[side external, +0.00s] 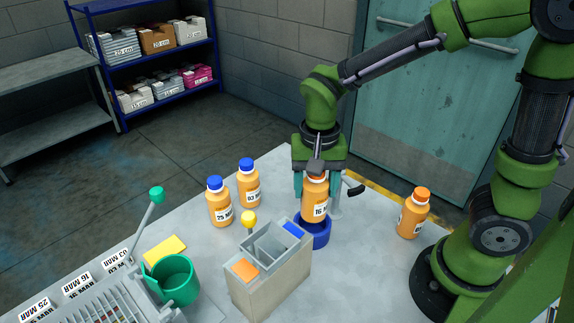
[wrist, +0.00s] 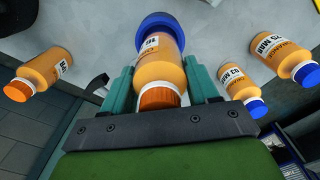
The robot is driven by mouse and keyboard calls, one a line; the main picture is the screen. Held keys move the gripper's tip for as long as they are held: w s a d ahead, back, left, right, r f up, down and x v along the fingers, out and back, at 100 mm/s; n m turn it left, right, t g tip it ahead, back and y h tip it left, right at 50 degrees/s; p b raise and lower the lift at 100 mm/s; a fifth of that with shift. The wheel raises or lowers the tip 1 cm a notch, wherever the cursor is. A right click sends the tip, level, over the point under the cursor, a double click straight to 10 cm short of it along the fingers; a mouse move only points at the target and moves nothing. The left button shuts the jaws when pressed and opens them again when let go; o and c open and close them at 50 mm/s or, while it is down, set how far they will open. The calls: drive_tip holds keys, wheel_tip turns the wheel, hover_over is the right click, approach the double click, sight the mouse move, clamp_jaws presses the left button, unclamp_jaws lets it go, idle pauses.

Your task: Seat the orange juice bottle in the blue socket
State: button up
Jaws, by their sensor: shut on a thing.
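An orange juice bottle (side external: 315,190) with an orange cap and a "16 M" label stands upright between the fingers of my gripper (side external: 317,183). The gripper is shut on its sides. The blue socket (side external: 315,238) is a round ring on the table directly below the bottle. In the wrist view, the blue socket (wrist: 158,19) shows around the far end of the bottle (wrist: 161,72), past the fingers of my gripper (wrist: 162,86). The bottle's base is at the socket's opening; I cannot tell whether it is inside or just above.
Two blue-capped bottles (side external: 219,203) (side external: 248,184) stand left of the gripper; an orange-capped bottle (side external: 413,214) stands right. A beige box with compartments (side external: 262,290) and a yellow-knobbed lever stands in front, close to the socket. A green cup (side external: 175,281) is at front left.

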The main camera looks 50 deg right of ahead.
sight(314, 206)
drive_tip(key=shift+f, duration=2.95)
drive_tip(key=shift+f, duration=0.1)
drive_tip(key=o, duration=1.3)
wheel_tip(314, 206, up, 11)
drive_tip(key=shift+w+r, duration=0.1)
drive_tip(key=shift+d+r, duration=0.1)
drive_tip(key=shift+r, duration=0.55)
drive_tip(key=shift+s+d+r+n+t+y, duration=0.35)
drive_tip(key=shift+s+d+r+n+t, duration=0.5)
drive_tip(key=shift+s+t, duration=0.3)
drive_tip(key=shift+s+d+r+n+t+y, duration=0.3)
drive_tip(key=shift+s+d+r+n+t, duration=0.45)
drive_tip(key=shift+s+r+t, duration=0.4)
drive_tip(key=shift+s+d+r+n+t+y, duration=0.35)
drive_tip(key=shift+s+d+r+n+t, duration=0.5)
drive_tip(key=shift+t, duration=0.45)
